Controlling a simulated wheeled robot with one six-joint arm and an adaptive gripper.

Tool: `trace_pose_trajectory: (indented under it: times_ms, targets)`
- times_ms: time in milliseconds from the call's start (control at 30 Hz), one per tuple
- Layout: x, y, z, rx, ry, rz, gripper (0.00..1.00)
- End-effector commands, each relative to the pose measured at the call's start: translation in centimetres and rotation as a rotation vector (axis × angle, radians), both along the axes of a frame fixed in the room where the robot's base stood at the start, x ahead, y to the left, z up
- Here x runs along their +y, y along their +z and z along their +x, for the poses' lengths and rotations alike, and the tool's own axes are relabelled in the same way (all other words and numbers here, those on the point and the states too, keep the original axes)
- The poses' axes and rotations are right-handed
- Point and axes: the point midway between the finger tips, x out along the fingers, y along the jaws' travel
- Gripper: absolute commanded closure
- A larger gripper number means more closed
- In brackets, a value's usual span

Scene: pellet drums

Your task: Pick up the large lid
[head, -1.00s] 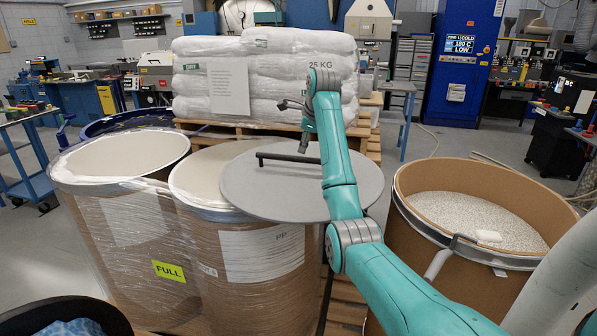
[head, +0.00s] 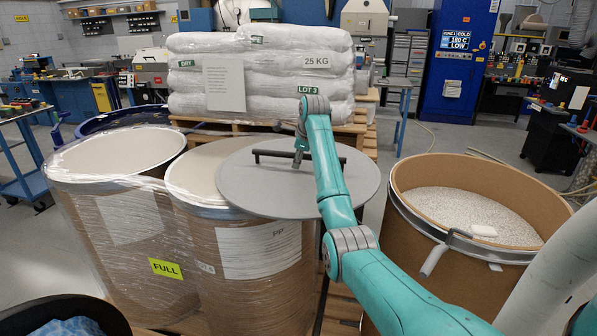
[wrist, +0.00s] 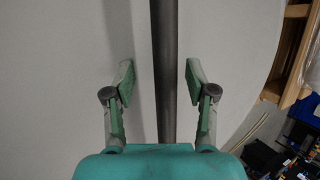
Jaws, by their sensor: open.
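The large lid (head: 257,190) is a grey disc with a dark bar handle (head: 270,154) across its top. It rests partly over the middle drum (head: 192,178) and overhangs it to the right. My gripper (head: 299,160) is down at the handle, near its right part. In the wrist view the handle (wrist: 164,60) runs between the two fingers of my gripper (wrist: 160,82), nearer the right one. The fingers are apart, with a gap to the handle on both sides. The lid surface (wrist: 60,80) fills most of that view.
A wrapped drum marked FULL (head: 120,225) stands at the left. An open drum of pellets (head: 400,225) with a white scoop-like item stands at the right. Stacked white bags (head: 230,80) on a pallet are behind the lid. Floor shows clear at the back right.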

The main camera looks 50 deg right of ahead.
Motion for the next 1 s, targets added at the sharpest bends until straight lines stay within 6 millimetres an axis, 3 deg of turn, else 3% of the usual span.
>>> trace_pose_trajectory:
  times_ms: [100, 300, 333, 767, 1000]
  targets:
    - [0.0, 0.0, 0.0, 0.000, 0.000, 0.000, 0.46]
    - [0.0, 0.0, 0.0, 0.000, 0.000, 0.001, 0.96]
    - [0.0, 0.0, 0.0, 0.000, 0.000, 0.001, 1.00]
    - [0.1, 0.3, 0.0, -0.001, 0.001, -0.001, 1.00]
    - [0.0, 2.9, 0.1, -0.005, 0.001, -0.004, 1.00]
